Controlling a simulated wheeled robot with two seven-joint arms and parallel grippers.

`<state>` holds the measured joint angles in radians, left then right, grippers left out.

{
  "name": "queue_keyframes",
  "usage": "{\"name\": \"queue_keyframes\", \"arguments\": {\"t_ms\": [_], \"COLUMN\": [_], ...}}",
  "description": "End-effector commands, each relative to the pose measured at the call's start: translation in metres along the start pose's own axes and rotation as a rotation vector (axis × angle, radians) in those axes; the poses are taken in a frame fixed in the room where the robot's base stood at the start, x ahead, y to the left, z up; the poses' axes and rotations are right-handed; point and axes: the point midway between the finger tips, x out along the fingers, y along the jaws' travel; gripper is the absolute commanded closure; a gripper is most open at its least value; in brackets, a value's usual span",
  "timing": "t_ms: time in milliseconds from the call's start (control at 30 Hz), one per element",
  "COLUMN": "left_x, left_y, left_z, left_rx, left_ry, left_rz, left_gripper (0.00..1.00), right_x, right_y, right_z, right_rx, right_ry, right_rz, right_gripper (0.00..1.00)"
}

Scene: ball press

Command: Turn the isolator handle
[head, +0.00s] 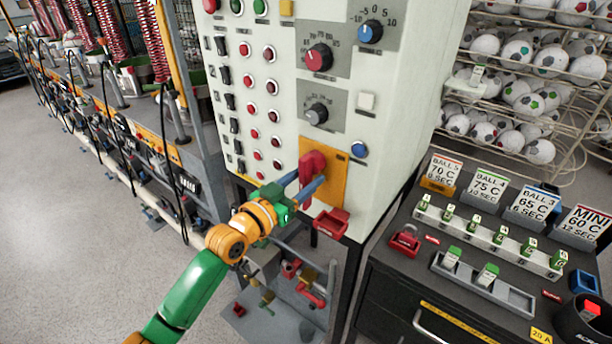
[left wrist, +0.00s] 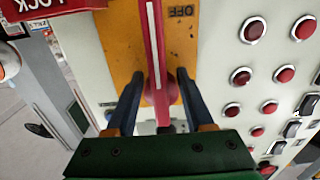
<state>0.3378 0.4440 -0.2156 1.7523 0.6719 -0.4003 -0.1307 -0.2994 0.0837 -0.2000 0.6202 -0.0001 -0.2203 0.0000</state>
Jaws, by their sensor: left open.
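The red isolator handle (head: 312,170) is mounted on a yellow-orange plate (head: 333,178) low on the front of the pale control cabinet. In the left wrist view the handle (left wrist: 157,50) runs lengthwise up the picture, with an "OFF" label on the plate (left wrist: 190,45) beside it. My left gripper (head: 305,187) is at the handle. Its two blue fingers are open, one on each side of the handle, with gaps showing in the left wrist view (left wrist: 157,95). My right gripper is not in view.
A red lock box (head: 331,223) sits just below the plate. Knobs, including a red one (head: 319,58), and rows of red buttons cover the cabinet. A dark bench (head: 400,275) with tags and signs stands at right. Open floor (head: 80,240) lies at left.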

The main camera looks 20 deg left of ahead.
Motion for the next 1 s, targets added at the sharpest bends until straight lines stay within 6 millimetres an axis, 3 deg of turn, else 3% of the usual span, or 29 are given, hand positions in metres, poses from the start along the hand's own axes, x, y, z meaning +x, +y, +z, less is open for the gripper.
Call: {"name": "queue_keyframes", "arguments": {"t_ms": [233, 433, 1000], "left_x": [0.0012, 0.0011, 0.0010], "left_y": [0.0001, 0.0001, 0.0000], "left_z": [0.0004, 0.0005, 0.0010], "left_rx": [0.000, 0.000, 0.000], "left_ry": [0.000, 0.000, -0.002], "left_rz": [0.000, 0.000, 0.000], "left_gripper": [0.47, 1.00, 1.00], "right_x": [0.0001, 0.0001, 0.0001], "right_y": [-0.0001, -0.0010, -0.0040], "right_z": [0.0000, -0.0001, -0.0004], "right_rx": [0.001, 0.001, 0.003], "right_ry": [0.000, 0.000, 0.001], "right_rz": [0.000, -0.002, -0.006], "right_gripper": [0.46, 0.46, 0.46]}}
